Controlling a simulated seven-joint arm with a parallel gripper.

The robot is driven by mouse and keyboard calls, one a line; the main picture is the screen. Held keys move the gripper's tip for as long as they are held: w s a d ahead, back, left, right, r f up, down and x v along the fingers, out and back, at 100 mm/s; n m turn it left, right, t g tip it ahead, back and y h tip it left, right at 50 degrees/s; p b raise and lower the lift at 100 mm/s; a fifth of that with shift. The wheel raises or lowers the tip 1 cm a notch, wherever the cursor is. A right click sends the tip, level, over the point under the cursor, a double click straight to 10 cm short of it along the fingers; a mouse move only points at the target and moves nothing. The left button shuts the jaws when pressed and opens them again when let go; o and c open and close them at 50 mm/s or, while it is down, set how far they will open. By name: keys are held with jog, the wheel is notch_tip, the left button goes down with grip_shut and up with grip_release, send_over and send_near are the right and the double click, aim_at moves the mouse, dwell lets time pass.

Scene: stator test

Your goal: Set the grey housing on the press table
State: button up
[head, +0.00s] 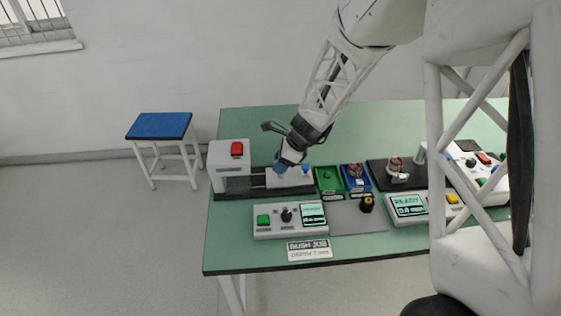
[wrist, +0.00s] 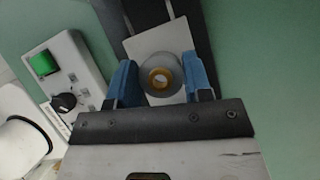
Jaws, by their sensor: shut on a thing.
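The grey housing (wrist: 176,65) is a round grey part with a brass-coloured ring in its centre. In the wrist view it sits between the two blue fingers of my gripper (wrist: 162,82), which is shut on it. Below it is the pale plate of the press table (wrist: 145,46), and the housing overlaps the plate in this view. In the head view my gripper (head: 292,168) is low over the pale press table (head: 283,181), right of the white press body (head: 226,160) with its red button. The housing is not clear there, and I cannot tell whether it touches the plate.
A control box (head: 262,232) with a green button, knob and screen stands in front of the press. A green bin (head: 328,182) and a blue bin (head: 356,180) are to the right. A black-and-yellow part (head: 366,203) stands on a grey mat (head: 350,220). Green table is clear behind.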

jog(key=shift+f, duration=1.4)
dwell(0.7)
jog(key=o, duration=1)
jog(key=shift+r, duration=0.15)
jog(key=v, duration=0.7)
jog(key=shift+d+r, duration=0.2)
dwell(0.4)
